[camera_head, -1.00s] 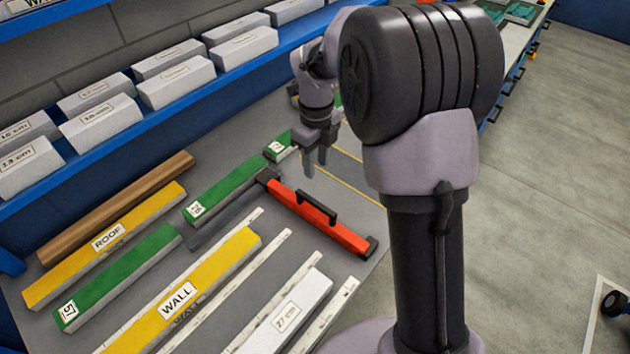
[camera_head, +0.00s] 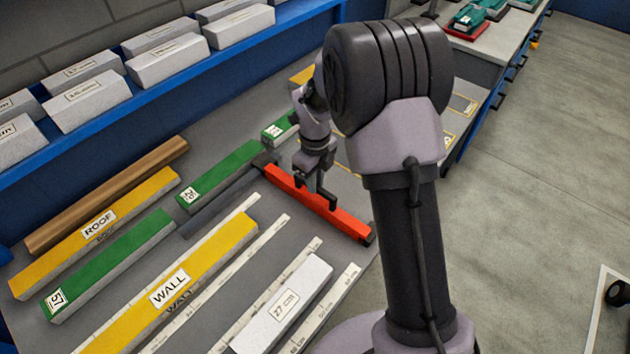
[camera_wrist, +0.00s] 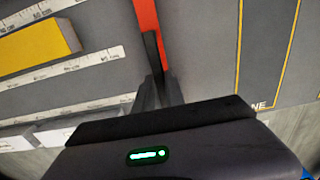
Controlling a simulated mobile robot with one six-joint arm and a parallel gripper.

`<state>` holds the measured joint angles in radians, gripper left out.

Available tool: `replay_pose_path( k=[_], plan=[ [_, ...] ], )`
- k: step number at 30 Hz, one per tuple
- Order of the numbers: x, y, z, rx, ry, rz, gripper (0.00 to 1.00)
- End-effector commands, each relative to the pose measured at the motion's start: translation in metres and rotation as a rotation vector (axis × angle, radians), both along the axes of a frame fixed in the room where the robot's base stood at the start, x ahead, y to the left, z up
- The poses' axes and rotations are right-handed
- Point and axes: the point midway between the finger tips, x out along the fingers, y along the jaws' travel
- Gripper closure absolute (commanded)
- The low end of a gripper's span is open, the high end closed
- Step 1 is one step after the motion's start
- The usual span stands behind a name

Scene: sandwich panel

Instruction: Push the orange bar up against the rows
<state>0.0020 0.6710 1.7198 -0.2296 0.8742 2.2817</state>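The orange bar (camera_head: 341,219) lies on the grey table at an angle across the right-hand ends of the rows. Its dark far end (camera_head: 264,160) is close to the end of a dark strip. My gripper (camera_head: 321,198) is down over the bar's middle, at its black handle, and hides most of it. In the wrist view the fingers (camera_wrist: 159,92) sit close together with the black handle (camera_wrist: 153,48) between them. The rows hold the yellow ROOF bar (camera_head: 140,202), the green bars (camera_head: 115,260) (camera_head: 222,172), and the yellow WALL bar (camera_head: 215,258).
A brown bar (camera_head: 110,195) lies behind the rows. White ruled strips (camera_head: 262,240) and a 27 cm block (camera_head: 285,308) lie in front. A blue shelf (camera_head: 170,88) with grey blocks stands at the back left. Yellow lines (camera_wrist: 238,50) mark bare table beyond the bar.

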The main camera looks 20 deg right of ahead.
Motion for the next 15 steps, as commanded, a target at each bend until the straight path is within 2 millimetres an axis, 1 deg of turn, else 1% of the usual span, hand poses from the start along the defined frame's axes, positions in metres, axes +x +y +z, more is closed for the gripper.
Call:
replay_pose_path(
  k=[1,2,15],
  plan=[
    [0.0000,0.0000,0.0001,0.000,0.000,0.000,0.97],
    [0.0000,0.0000,0.0001,0.000,0.000,0.000,1.00],
    [0.0000,0.0000,0.0002,0.000,0.000,0.000,1.00]
  ],
)
